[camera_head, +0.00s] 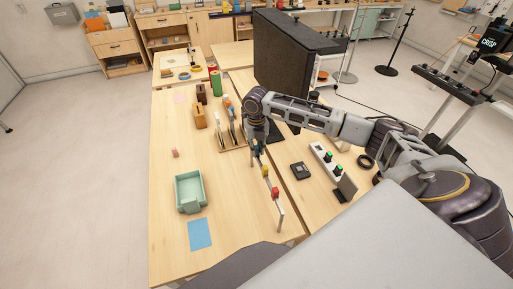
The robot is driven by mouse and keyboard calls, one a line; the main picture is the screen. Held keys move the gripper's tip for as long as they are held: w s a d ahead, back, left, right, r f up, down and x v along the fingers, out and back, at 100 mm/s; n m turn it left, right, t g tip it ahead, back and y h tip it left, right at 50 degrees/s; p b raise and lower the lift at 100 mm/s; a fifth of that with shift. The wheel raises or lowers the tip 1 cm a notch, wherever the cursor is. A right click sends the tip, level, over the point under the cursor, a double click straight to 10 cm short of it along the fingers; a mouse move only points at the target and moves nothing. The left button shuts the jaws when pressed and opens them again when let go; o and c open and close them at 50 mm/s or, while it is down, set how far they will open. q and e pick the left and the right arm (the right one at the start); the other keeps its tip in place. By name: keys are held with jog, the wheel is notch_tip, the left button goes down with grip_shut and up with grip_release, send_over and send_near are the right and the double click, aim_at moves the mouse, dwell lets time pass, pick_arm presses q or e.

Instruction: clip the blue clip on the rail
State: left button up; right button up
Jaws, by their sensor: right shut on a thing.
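My right gripper (258,153) reaches in from the right and points down at the far end of the rail (280,212). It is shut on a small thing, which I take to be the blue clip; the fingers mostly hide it. The rail is a thin grey bar on posts near the table's right edge. A yellow clip (265,171) and a red clip (275,192) sit on it, nearer to me than the gripper. I cannot tell whether the held clip touches the rail. My left gripper is out of view.
A wooden rack (233,141) with upright tools stands just left of the gripper. A green tray (189,192) and a blue sheet (200,234) lie to the left. A black box (301,170) and a white power strip (324,159) lie to the right. The table's left middle is mostly clear.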

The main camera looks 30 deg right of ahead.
aim_at(256, 147)
jog(key=shift+f, duration=0.5)
dwell(1.5)
jog(key=o, duration=0.9)
jog(key=shift+r, duration=0.1)
jog(key=shift+r, duration=5.9)
